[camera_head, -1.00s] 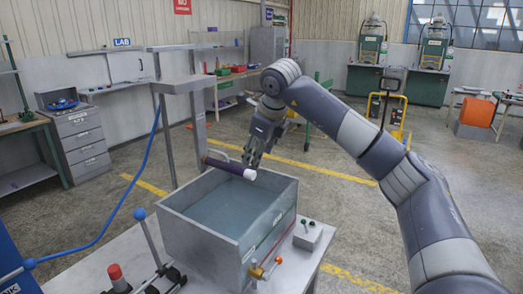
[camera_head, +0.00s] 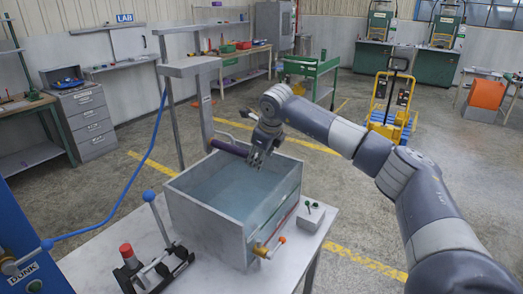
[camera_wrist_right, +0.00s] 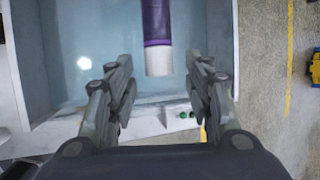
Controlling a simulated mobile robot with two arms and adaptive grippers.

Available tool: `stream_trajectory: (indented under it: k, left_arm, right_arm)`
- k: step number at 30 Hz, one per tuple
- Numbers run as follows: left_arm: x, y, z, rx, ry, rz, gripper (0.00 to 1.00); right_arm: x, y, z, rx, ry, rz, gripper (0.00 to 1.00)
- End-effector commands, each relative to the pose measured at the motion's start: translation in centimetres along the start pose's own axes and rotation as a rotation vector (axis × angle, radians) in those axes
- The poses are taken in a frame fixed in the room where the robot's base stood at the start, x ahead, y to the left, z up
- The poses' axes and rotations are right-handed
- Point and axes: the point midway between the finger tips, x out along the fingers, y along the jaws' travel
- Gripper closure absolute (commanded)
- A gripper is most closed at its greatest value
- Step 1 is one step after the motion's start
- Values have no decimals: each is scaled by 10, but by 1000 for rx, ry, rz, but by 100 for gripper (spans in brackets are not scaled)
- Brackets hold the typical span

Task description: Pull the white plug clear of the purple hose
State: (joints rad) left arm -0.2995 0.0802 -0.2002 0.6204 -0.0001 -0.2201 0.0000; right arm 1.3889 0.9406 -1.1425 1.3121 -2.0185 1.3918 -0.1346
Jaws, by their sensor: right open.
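The purple hose (camera_head: 228,148) sticks out over the tank from the upright post in the head view. In the right wrist view, the hose (camera_wrist_right: 156,22) comes down from the top edge. The white plug (camera_wrist_right: 158,63) sits in its end. My right gripper (camera_head: 257,158) is at the hose's end in the head view and hides the plug there. In the right wrist view, my right gripper (camera_wrist_right: 159,64) is open. The plug appears between its fingertips, with a gap on each side. My left gripper is not in view.
An open grey tank (camera_head: 208,231) with bluish water stands below on the table (camera_head: 95,262). A small box with green buttons (camera_head: 311,213) and a valve (camera_head: 266,248) are at its right. A clamp stand with a blue-knobbed lever (camera_head: 150,196) is at the left.

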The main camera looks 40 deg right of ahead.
Motion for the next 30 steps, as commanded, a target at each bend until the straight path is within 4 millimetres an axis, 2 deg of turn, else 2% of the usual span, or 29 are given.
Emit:
stream_trajectory:
  k: [5,6,12,30]
  left_arm:
    - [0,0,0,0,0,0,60]
    - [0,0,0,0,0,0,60]
    - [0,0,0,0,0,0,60]
    - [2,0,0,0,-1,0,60]
  right_arm:
    - [0,0,0,0,0,0,53]
    - [0,0,0,0,0,0,57]
    - [0,0,0,0,0,0,100]
    - [-1,0,-4,1,1,0,100]
